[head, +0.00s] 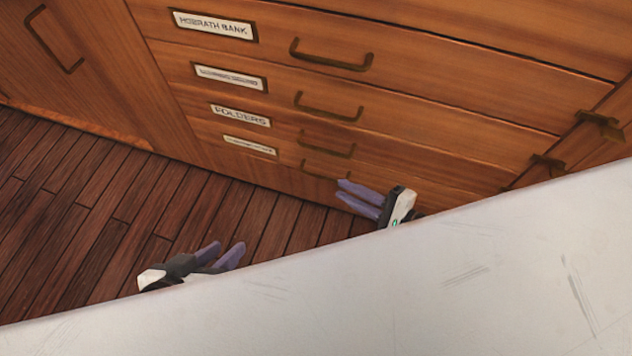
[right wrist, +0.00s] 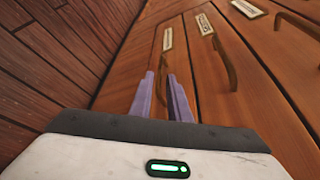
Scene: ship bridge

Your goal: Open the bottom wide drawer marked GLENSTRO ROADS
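The bottom wide drawer (head: 292,180) is closed, low in the wooden cabinet. Its label (head: 250,146) is too small to read in the head view; a label on it also shows in the right wrist view (right wrist: 168,38). Its dark bar handle (head: 322,172) runs along the front. My right gripper (head: 341,189) is open, its purple fingers pointing at the drawer front close to the right end of this handle. In the right wrist view the fingers (right wrist: 164,82) stand apart; contact with the handle cannot be told. My left gripper (head: 228,248) is open and empty above the floor.
Closed drawers above carry a FOLDERS label (head: 240,115), an unclear label (head: 229,77) and a bank label (head: 213,25), each with a bar handle. A cabinet door (head: 85,75) is at left. A pale surface (head: 400,290) fills the foreground. The plank floor (head: 85,200) is clear.

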